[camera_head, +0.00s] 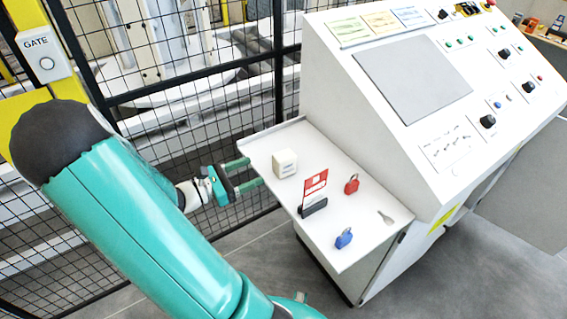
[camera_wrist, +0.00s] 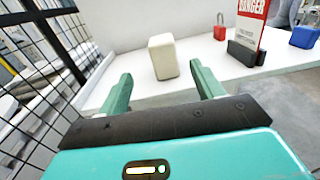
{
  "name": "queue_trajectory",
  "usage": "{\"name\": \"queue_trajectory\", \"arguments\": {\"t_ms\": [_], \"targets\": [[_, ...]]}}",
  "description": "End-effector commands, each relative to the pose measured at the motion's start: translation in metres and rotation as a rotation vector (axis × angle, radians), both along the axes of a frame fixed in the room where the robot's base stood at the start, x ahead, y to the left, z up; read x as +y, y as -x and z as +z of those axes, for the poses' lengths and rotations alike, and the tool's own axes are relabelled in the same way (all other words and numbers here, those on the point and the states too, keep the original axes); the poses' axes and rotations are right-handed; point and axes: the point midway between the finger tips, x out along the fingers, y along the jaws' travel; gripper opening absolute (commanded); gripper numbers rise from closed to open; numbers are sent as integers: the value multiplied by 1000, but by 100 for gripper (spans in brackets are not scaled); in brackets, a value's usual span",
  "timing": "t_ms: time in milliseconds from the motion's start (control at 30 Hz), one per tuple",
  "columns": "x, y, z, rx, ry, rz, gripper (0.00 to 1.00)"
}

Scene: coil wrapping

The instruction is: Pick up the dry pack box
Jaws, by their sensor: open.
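The dry pack box is a small cream-white box (camera_head: 285,163) on the left part of the white shelf. In the wrist view the same box (camera_wrist: 163,57) stands upright beyond my fingertips, roughly midway between them. My gripper (camera_head: 243,172) is open and empty at the left edge of the shelf, its two green fingers pointing at the box. The fingers also show in the wrist view (camera_wrist: 157,80), spread wider than the box. The box is apart from both fingers.
A sloped control console (camera_head: 330,85) rises behind. A black mesh fence (camera_head: 180,120) stands close behind my gripper.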

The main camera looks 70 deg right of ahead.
Motion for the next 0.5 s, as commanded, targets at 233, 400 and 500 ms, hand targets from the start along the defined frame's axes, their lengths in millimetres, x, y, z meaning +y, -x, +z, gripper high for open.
{"name": "queue_trajectory", "arguments": {"t_ms": [233, 400, 500], "targets": [[-30, 29, 0, 1, 1, -4, 66], [-50, 47, 0, 0, 0, -3, 66], [-57, 52, 0, -2, -1, 0, 66]]}}
